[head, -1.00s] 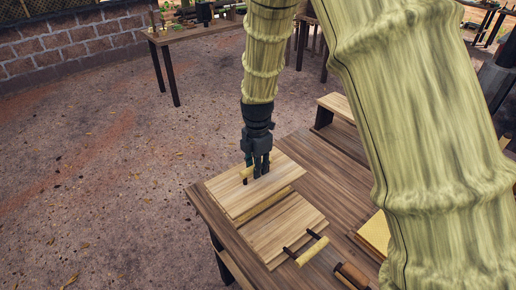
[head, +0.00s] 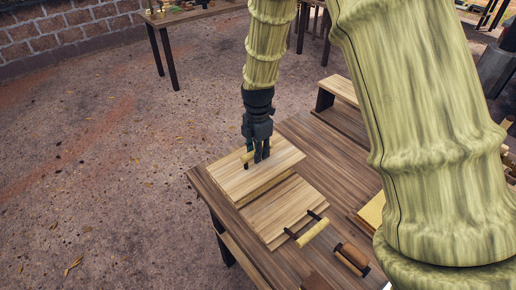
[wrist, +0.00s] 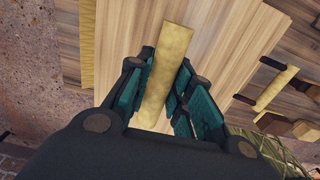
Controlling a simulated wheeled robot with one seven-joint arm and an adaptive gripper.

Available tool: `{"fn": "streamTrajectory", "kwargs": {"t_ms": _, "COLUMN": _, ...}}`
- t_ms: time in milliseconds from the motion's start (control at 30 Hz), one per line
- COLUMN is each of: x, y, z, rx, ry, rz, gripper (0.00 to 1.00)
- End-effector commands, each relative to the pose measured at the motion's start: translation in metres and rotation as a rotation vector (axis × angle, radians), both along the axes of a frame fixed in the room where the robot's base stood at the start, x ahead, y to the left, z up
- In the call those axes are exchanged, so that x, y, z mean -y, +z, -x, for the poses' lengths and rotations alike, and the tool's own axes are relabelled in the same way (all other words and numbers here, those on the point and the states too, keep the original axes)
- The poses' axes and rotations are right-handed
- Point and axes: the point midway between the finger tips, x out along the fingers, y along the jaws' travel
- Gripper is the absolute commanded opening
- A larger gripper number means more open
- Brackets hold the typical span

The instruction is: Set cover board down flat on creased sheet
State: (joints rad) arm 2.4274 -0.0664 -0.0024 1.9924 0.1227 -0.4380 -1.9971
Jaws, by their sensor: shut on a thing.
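The cover board (head: 280,158), a pale wooden panel with a yellow bar handle, lies roughly level at the table's left end. My gripper (head: 257,158) is above it, shut on the handle (wrist: 167,75), which runs between the fingers in the wrist view. The board also shows beneath the fingers in the wrist view (wrist: 215,45). A narrow yellow strip (wrist: 88,40) shows beside the board's left side there, possibly the creased sheet. Most of what lies under the board is hidden, and I cannot tell whether the board fully touches it.
A second pale board (head: 283,205) lies just in front on the table (head: 325,150). A yellow roller with black brackets (head: 313,232) is at its right edge, and a brown roller (head: 352,256) is beyond. A yellow slab (head: 373,210) is partly behind my arm.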

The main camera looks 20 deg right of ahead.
Motion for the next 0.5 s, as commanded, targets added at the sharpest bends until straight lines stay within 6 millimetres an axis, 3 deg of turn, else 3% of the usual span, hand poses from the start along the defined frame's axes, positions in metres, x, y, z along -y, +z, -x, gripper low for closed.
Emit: {"fn": "streamTrajectory", "kwargs": {"t_ms": 500, "x": 0.0, "y": -0.04, "z": 0.0, "rx": 0.001, "ry": 0.0, "rz": 0.0, "gripper": 0.0}}
